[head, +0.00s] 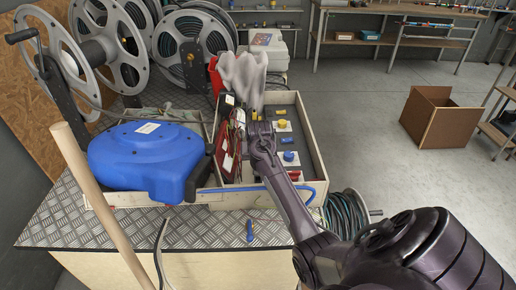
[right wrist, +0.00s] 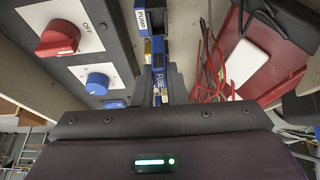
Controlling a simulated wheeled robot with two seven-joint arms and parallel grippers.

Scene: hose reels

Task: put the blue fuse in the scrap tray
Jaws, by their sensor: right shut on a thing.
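My right gripper (right wrist: 158,84) is shut on the blue fuse (right wrist: 158,57), which carries a "FUSE" label in the right wrist view. In the head view my right gripper (head: 259,126) reaches over the panel box (head: 317,158) and hides the fuse. A red tray (right wrist: 287,82) with red wires and a white piece lies right of the gripper in the right wrist view; it also shows in the head view (head: 228,163). My left gripper is out of view.
A blue reel (head: 147,155) stands left of the box, with a wooden pole (head: 95,195) in front. Yellow, blue and red knobs (head: 289,157) stand on the panel. A grey glove (head: 242,77) rises behind.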

